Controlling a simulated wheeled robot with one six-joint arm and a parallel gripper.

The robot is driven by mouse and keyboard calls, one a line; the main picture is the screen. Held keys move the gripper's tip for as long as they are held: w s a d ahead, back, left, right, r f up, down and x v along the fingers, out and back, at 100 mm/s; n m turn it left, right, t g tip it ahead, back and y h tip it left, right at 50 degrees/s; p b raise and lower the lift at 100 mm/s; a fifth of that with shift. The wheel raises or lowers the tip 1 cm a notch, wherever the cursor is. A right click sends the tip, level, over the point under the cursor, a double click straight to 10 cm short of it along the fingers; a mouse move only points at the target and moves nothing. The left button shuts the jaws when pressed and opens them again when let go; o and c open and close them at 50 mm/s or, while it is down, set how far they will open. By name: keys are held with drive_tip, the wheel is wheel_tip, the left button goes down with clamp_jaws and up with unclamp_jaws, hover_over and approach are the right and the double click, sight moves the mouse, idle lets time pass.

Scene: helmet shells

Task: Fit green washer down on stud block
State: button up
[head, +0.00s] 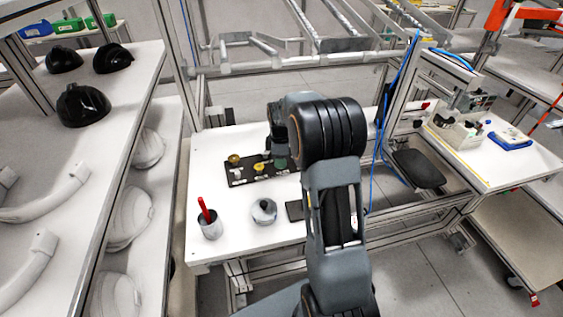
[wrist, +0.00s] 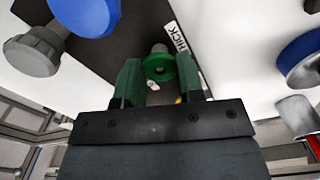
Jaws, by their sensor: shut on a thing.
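My gripper (wrist: 158,72) has its two green fingers shut on the green washer (wrist: 158,64), seen in the wrist view. The washer is between the fingertips and over the dark board. A grey stud end (wrist: 159,47) shows just beyond the washer's far edge; whether the washer is around it or only in front of it, I cannot tell. In the head view my gripper is over the right part of the dark board (head: 238,180), with green (head: 281,163) showing below it. The stud block itself is mostly hidden by the washer and gripper.
Yellow parts (head: 259,166) stand on the board's left side. A cup with a red handle (head: 209,228) and a round grey pot (head: 264,211) stand on the near table. A white label (wrist: 176,37) lies beside the washer. The front table surface has free room.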

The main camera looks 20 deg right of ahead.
drive_tip(key=shift+c, duration=1.2)
drive_tip(key=shift+r, duration=0.1)
